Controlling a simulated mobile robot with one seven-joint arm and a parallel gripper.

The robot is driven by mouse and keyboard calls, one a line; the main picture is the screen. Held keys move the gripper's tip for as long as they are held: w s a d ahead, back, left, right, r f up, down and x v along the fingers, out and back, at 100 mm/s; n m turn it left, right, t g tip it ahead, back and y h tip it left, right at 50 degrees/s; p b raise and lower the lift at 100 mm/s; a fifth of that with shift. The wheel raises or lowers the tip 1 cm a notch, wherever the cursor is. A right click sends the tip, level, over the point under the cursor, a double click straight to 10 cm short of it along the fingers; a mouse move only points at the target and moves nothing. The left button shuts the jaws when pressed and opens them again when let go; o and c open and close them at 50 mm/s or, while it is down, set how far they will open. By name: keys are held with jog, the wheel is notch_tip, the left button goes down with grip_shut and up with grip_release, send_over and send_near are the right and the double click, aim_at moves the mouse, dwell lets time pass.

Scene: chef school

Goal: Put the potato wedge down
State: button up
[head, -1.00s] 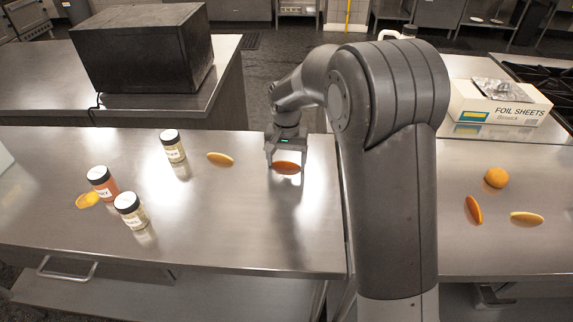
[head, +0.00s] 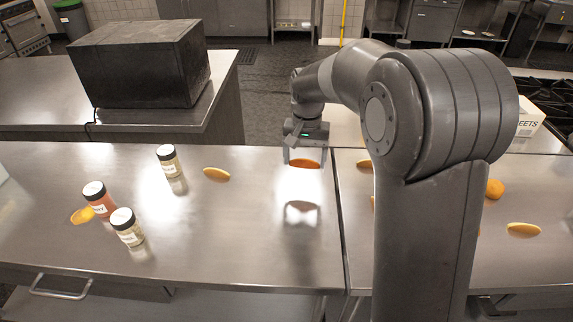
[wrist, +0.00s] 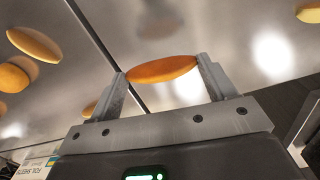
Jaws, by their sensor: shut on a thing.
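My gripper (head: 304,163) is shut on an orange-brown potato wedge (head: 304,161). In the wrist view the wedge (wrist: 162,69) lies crosswise, its two ends between the fingertips. My gripper holds it above the steel counter (head: 240,235), near the seam between two counter sections. A reflection of the gripper shows on the steel below it, with a gap between. Another wedge (head: 216,174) lies flat on the counter to the left of my gripper.
The steel between jars and seam is mostly clear.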

jog(key=d+r+n, duration=0.1)
jog(key=d+r, duration=0.1)
jog(key=d, duration=2.1)
jog(key=d+r, duration=0.2)
jog(key=d, duration=2.1)
jog(key=w+a+f, duration=0.2)
jog(key=w, duration=0.1)
jog(key=w+a+f, duration=0.2)
jog(key=w+f, duration=0.1)
jog(key=w+a+f, duration=0.2)
jog(key=w+a, duration=0.1)
jog(key=shift+w+f, duration=0.2)
jog(key=shift+f, duration=2)
jog(key=o, duration=1)
jog(key=shift+f, duration=0.15)
